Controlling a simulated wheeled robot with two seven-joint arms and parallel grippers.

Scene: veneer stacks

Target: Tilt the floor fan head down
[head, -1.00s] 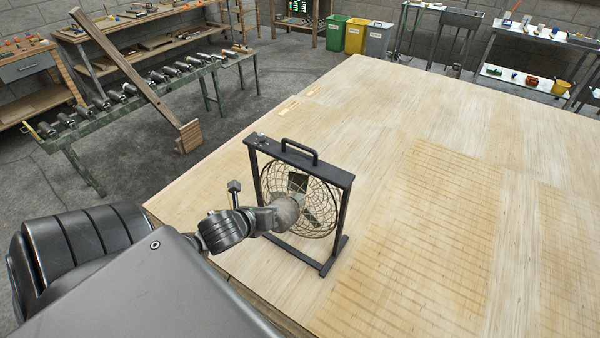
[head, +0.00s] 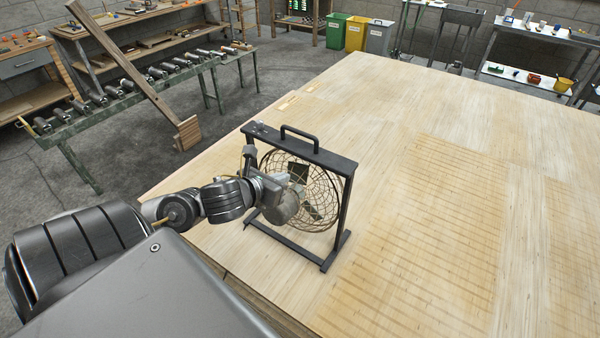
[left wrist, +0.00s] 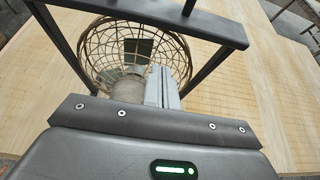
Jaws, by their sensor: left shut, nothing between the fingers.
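The floor fan stands upright on the large wooden table, with a dark square frame (head: 343,205), a top handle and a round wire cage head (head: 322,188). The fan's motor housing (head: 283,208) faces my arm. My left gripper (head: 272,184) is at the near side of the fan head, inside or just before the frame; contact cannot be told. In the left wrist view the shut fingers (left wrist: 162,87) are beside the motor housing (left wrist: 128,90), in front of the wire cage (left wrist: 100,50), with nothing between them. My right gripper is not in view.
The wooden table top (head: 450,130) is clear to the right of and behind the fan. A wooden post (head: 125,75) leans at the left by a green roller bench (head: 120,105). Green, yellow and grey bins (head: 378,37) stand beyond the table.

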